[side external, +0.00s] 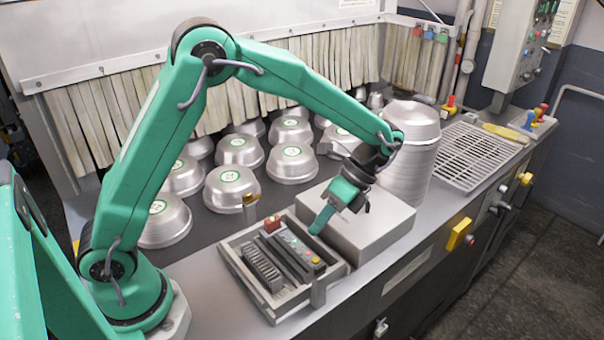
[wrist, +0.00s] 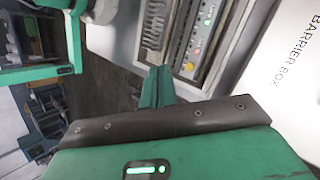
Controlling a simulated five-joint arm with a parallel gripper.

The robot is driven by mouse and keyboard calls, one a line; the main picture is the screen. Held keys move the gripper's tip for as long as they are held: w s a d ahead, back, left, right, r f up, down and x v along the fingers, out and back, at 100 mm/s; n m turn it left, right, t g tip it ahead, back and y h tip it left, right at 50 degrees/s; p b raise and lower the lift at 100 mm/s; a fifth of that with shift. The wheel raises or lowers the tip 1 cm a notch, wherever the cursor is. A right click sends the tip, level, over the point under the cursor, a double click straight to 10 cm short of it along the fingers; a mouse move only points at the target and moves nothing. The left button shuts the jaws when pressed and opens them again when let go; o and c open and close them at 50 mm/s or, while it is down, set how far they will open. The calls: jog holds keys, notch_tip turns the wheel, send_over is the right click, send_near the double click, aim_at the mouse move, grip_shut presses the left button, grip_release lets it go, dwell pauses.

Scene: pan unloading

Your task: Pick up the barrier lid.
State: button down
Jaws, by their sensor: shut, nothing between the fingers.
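The barrier box (side external: 378,214) is a pale grey, flat-topped box on the counter in the side external view. Its pale top fills the right of the wrist view (wrist: 295,100) and reads "BARRIER BOX". I cannot make out the lid as a part separate from this flat top. My gripper (side external: 319,226) points down at the box's left edge, beside the control tray, with its green fingers together and empty. In the wrist view the fingertips (wrist: 156,73) are left of the box top. Whether they touch the box is unclear.
A grey tray (side external: 318,290) with buttons and a ribbed black part lies left of the box. A stack of silver pans (side external: 408,150) stands close behind it. Several upturned pans (side external: 232,188) cover the counter's back. A slatted grate (side external: 470,155) lies to the right.

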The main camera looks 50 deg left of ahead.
jog(key=c, duration=2.1)
grip_release()
jog(key=o, duration=0.7)
jog(key=w+a+m+t, duration=0.1)
jog(key=w, duration=0.2)
jog(key=w+a+t+h, duration=0.1)
jog(key=w+t, duration=0.1)
jog(key=w+a+m+t, duration=0.1)
jog(key=w+t, duration=0.1)
jog(key=w, duration=0.1)
jog(key=shift+w+r+m+h, duration=0.3)
jog(key=shift+r, duration=0.05)
jog(key=w+a+r+m+t, duration=0.2)
jog(key=w+a+r+t, duration=0.15)
jog(key=w, duration=0.35)
jog(key=shift+t+h, duration=0.3)
jog(key=shift+t, duration=0.15)
jog(key=shift+w+f, duration=0.2)
jog(key=shift+f, duration=1.15)
jog(key=shift+w+f, duration=0.25)
jog(key=shift+f, duration=1.05)
jog(key=shift+w+f, duration=0.2)
jog(key=shift+f, duration=1.15)
